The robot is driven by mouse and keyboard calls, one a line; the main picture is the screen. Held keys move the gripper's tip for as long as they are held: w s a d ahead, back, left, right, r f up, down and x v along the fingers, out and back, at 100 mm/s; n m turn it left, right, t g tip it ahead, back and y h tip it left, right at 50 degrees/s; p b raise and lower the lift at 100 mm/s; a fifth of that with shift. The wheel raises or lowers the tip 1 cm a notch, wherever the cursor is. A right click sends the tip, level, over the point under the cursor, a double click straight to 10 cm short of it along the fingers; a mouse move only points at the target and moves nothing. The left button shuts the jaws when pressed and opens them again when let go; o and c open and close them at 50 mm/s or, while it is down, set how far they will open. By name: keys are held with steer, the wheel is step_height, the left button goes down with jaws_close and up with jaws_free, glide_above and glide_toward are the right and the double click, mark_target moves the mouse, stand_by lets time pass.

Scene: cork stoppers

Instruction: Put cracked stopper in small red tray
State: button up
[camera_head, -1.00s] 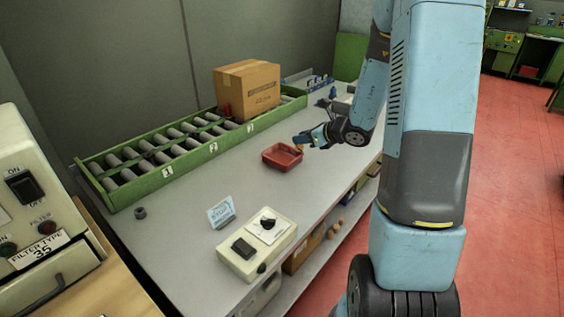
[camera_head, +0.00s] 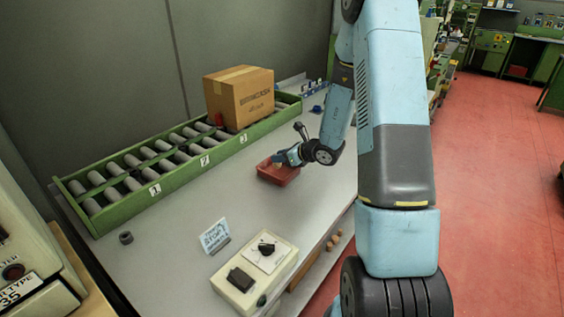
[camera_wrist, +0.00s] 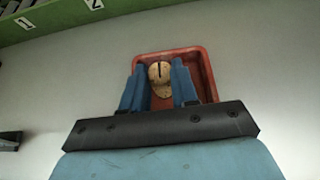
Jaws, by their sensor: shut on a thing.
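A tan cork stopper (camera_wrist: 160,86) with a dark crack line across its end sits between the two blue fingers of my gripper (camera_wrist: 157,68) in the wrist view. My gripper is shut on it. The small red tray lies right behind the stopper and fingers in that view, its rim (camera_wrist: 207,72) around them. In the head view my gripper (camera_head: 279,157) is over the far left part of the red tray (camera_head: 284,178), and the stopper is hidden there. I cannot tell whether the stopper touches the tray floor.
A green roller rack (camera_head: 150,188) with numbered labels runs along the back, with a cardboard box (camera_head: 240,98) on it. A control box (camera_head: 255,268), a small sign (camera_head: 214,237) and a dark ring (camera_head: 126,238) stand nearer. The grey bench around the tray is clear.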

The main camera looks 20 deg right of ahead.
steer(key=shift+w+d+f, duration=0.15)
steer(key=shift+f, duration=0.15)
steer(key=f, duration=0.3)
steer(key=shift+w+d+f, duration=0.1)
steer(key=shift+w+f, duration=0.05)
steer(key=shift+w, duration=0.05)
steer(key=o, duration=1)
steer(key=shift+d, duration=0.1)
